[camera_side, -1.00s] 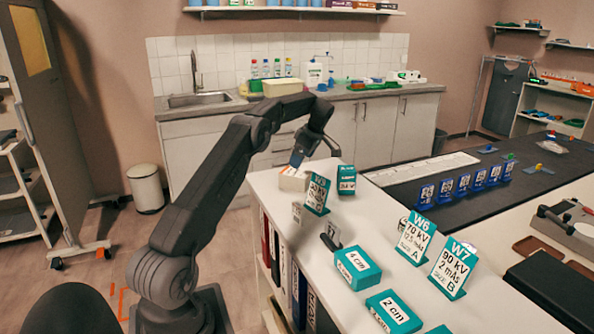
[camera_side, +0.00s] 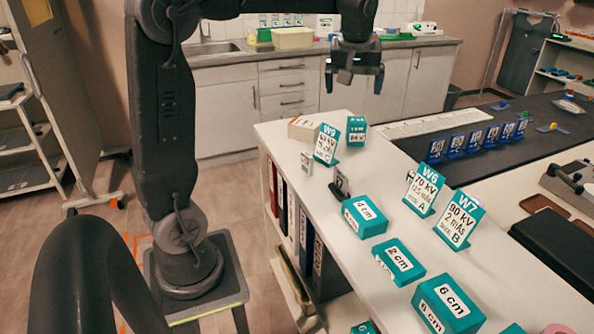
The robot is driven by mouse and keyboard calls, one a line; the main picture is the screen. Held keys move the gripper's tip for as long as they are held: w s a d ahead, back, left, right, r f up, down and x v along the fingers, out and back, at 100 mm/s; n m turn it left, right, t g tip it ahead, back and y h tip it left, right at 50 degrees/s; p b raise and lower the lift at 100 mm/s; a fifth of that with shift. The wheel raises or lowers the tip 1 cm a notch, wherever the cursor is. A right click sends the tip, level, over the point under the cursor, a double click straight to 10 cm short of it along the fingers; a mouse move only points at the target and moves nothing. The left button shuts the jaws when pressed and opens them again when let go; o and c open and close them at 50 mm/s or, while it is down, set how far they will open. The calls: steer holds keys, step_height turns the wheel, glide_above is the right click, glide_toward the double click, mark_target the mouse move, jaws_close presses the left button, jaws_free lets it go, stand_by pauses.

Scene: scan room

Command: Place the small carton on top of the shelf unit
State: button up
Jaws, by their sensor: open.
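A small carton (camera_side: 302,128), whitish with an orange-marked top, sits on the white top of the shelf unit (camera_side: 292,158), at its far left corner. A teal sign card stands in front of it and partly hides it. My gripper (camera_side: 353,82) points down with its two fingers apart and nothing between them. It hangs clear above and to the right of the carton, in front of the back cabinets.
A teal block (camera_side: 356,131) stands just right of the carton. Several teal thickness blocks (camera_side: 398,262) and sign cards (camera_side: 424,190) occupy the top toward the front. Binders (camera_side: 305,246) fill the shelves below.

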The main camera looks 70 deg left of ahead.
steer(key=s+d+f+m+t+h, duration=0.1)
steer(key=s+d+f+m, duration=0.2)
steer(key=s+d+m, duration=0.2)
steer(key=s+d+f+m+t+h, duration=0.1)
steer(key=s+d+f+m+t, duration=0.1)
steer(key=s+d+m, duration=0.4)
steer(key=s+d+f, duration=0.1)
steer(key=s+d, duration=0.4)
steer(key=s, duration=0.3)
steer(key=shift+f+m+h, duration=0.3)
steer(key=shift+f+h, duration=0.05)
steer(key=shift+h, duration=0.05)
steer(key=shift+o, duration=0.6)
steer(key=shift+s+d+f, duration=0.25)
steer(key=shift+s+f, duration=0.1)
steer(key=shift+s, duration=0.05)
